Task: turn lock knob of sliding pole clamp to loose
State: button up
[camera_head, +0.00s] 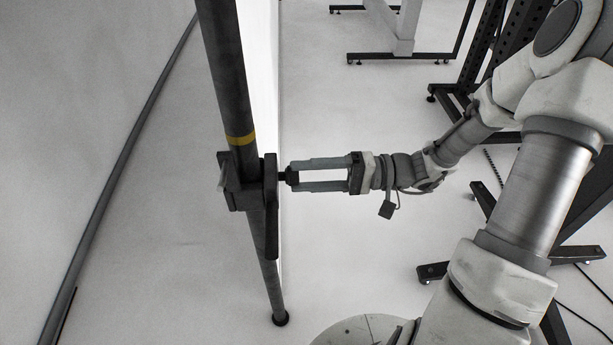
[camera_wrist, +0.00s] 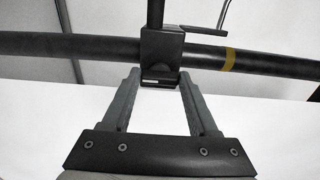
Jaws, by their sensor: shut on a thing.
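The sliding pole clamp (camera_head: 244,186) is a dark block around the dark upright pole (camera_head: 226,85), just below a yellow band. Its small black lock knob (camera_head: 289,176) sticks out to the right of the clamp. My gripper (camera_head: 293,175) reaches in from the right, level with the knob, and its two fingers are shut on it. In the wrist view the clamp (camera_wrist: 162,48) sits on the pole (camera_wrist: 80,45), with the fingertips at both sides of the knob (camera_wrist: 160,79). The knob's turned angle cannot be made out.
A thin grey pole (camera_head: 110,195) leans at the left. A white panel edge stands right behind the clamp pole. Dark metal frames and stand legs (camera_head: 480,255) are at the right, with cables on the floor. The pale floor between pole and stands is mostly clear.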

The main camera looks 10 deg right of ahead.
jog(key=shift+r, duration=0.1)
dwell(0.4)
jog(key=o, duration=1.4)
jog(key=shift+d, duration=0.1)
jog(key=d+p, duration=0.1)
jog(key=d, duration=0.4)
jog(key=d+p, duration=0.1)
jog(key=d, duration=0.5)
jog(key=d+p, duration=0.1)
jog(key=d, duration=0.5)
jog(key=shift+s+d, duration=0.15)
jog(key=shift+s, duration=0.15)
